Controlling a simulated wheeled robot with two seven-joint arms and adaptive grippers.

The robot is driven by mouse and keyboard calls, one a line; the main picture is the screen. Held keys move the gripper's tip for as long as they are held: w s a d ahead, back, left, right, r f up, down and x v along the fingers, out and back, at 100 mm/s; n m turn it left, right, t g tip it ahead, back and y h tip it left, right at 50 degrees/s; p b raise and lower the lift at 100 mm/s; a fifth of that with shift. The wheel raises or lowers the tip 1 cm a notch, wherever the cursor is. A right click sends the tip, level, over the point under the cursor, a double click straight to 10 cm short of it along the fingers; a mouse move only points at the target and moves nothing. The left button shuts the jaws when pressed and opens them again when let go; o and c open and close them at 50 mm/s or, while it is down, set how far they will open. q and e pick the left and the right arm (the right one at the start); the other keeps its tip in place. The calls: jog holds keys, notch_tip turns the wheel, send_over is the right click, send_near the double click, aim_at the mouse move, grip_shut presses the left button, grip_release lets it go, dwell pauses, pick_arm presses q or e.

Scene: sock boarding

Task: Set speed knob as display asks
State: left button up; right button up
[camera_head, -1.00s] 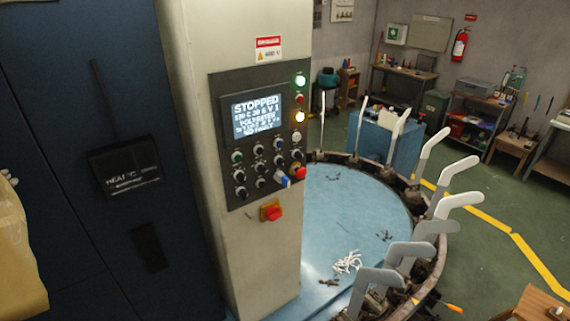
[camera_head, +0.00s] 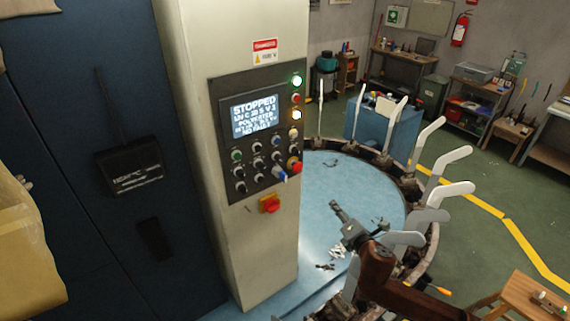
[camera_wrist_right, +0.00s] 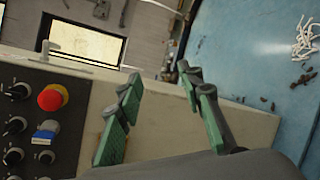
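The control panel (camera_head: 226,118) is on the front of a pale column. Its lit display (camera_head: 254,114) reads STOPPED at the top; the smaller lines are partly legible, with POLYESTER among them. Several black knobs (camera_head: 239,171) sit in rows below the display. I cannot read their labels or tell which is the speed knob. In the right wrist view, a column of knobs (camera_wrist_right: 14,126) shows at the left edge. My right gripper (camera_head: 337,208) is over the blue round table, right of and below the panel. Its green-padded fingers (camera_wrist_right: 160,80) are apart and empty. My left gripper is not visible.
A red emergency button (camera_head: 295,166) and a blue-handled switch (camera_head: 279,175) sit at the panel's lower right. A red switch (camera_head: 270,204) is below. White sock forms (camera_head: 447,158) ring the blue table (camera_head: 325,185). Space before the panel looks clear.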

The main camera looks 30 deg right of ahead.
jog(key=w+a+r+n+t+y, duration=0.3)
jog(key=a+r+n, duration=0.4)
jog(key=r, duration=0.5)
jog(key=n+y, duration=0.3)
jog(key=n, duration=0.5)
send_near(283, 160)
jog(key=w, duration=0.1)
jog(key=shift+t, duration=0.4)
jog(key=shift+w+a+f+p, duration=0.1)
jog(key=shift+w+p, duration=0.05)
jog(key=shift+w, duration=0.85)
jog(key=shift+w+a+p, duration=0.15)
jog(key=shift+w+p, duration=0.05)
jog(key=shift+w, duration=0.8)
jog(key=shift+w+a+f+p, duration=0.1)
jog(key=shift+w+p, duration=0.05)
jog(key=shift+w, duration=0.85)
jog(key=shift+w+a+f, duration=0.1)
jog(key=shift+w+f, duration=0.05)
jog(key=shift+w, duration=0.9)
grip_shut()
